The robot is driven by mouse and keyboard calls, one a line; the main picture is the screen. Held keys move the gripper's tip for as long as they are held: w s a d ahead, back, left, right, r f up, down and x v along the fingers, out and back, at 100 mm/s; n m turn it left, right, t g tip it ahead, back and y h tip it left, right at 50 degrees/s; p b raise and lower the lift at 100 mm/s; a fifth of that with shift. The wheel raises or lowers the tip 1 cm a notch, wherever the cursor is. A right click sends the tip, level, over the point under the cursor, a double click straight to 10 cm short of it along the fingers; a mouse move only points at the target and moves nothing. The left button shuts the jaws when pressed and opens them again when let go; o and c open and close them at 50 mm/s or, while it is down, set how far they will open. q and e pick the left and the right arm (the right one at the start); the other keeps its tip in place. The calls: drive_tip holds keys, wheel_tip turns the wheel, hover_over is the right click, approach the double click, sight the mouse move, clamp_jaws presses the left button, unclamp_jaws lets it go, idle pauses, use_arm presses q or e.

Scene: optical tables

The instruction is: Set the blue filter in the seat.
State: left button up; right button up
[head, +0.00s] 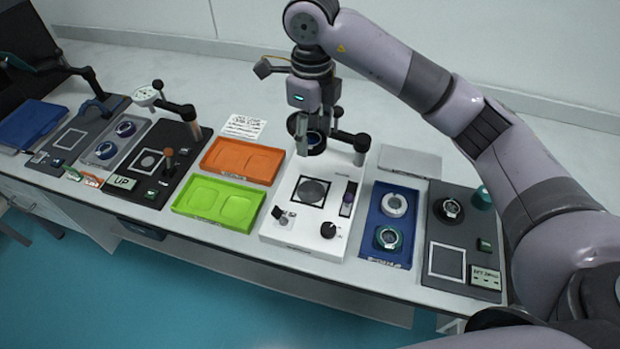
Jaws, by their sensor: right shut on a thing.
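The blue filter (315,149), a dark ring with a blue tint, is held by my right gripper (316,134). The gripper is shut on it, and its fingers hide part of the ring. They are over the back part of a white instrument (283,232). A round dark seat (312,191) in a black square frame lies on that instrument, nearer the front than the filter. The filter appears apart from the seat; its exact height cannot be told. My left gripper is not in view.
A black post (351,143) rises at the white instrument's back right, close to the gripper. An orange tray (243,140) and a green tray (176,208) lie left. A blue tray (371,228) with two ringed parts lies right. Another dark instrument (139,193) stands farther left.

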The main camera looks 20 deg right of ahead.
sight(311, 191)
wheel_tip(311, 191, down, 15)
drive_tip(key=shift+f+p, duration=0.2)
drive_tip(key=shift+p, duration=1)
drive_tip(key=shift+f, duration=0.1)
drive_tip(key=shift+f, duration=0.15)
drive_tip(key=o, duration=1.2)
drive_tip(key=shift+c, duration=0.2)
